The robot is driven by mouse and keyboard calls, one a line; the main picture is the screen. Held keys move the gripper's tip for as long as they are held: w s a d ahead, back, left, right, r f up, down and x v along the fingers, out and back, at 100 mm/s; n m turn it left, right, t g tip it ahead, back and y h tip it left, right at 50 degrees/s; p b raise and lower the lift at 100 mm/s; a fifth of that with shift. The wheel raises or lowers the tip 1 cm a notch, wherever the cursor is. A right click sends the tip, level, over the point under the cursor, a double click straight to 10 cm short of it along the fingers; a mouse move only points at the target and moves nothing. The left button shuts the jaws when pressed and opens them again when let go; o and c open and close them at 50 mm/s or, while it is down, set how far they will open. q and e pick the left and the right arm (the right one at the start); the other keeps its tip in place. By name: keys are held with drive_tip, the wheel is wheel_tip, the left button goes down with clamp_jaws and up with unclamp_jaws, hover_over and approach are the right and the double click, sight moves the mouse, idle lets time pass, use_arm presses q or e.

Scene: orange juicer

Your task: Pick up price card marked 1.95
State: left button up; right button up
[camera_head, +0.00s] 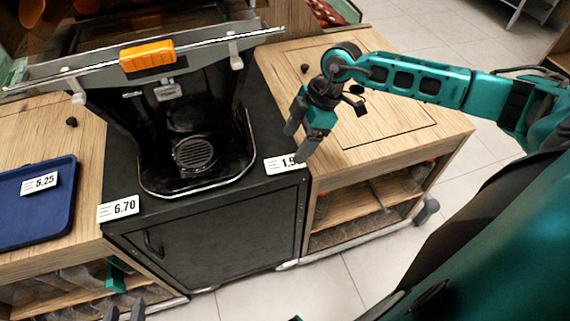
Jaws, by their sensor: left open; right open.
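The price card reading "1.9" (277,164), its last digit hidden, lies at the front right corner of the black juicer cabinet. My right gripper (299,145) is open over this corner. One finger covers the card's right end; I cannot tell whether it touches the card. My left gripper (125,311) is open and empty at the bottom left edge, partly cut off, in front of the left wooden counter.
A card marked 6.70 (118,209) lies at the cabinet's front left corner. A blue tray (62,214) with a card marked 5.25 (39,183) is on the left counter. The juicer (246,150) stands behind the cards. The right wooden counter (375,125) is mostly clear.

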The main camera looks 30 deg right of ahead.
sight(286, 162)
drive_tip(key=x, duration=0.5)
drive_tip(key=shift+s+a+f+b, duration=0.2)
drive_tip(key=shift+a+f+b, duration=0.05)
drive_tip(key=shift+f+b, duration=0.1)
drive_tip(key=c, duration=1.1)
drive_tip(key=shift+c, duration=0.2)
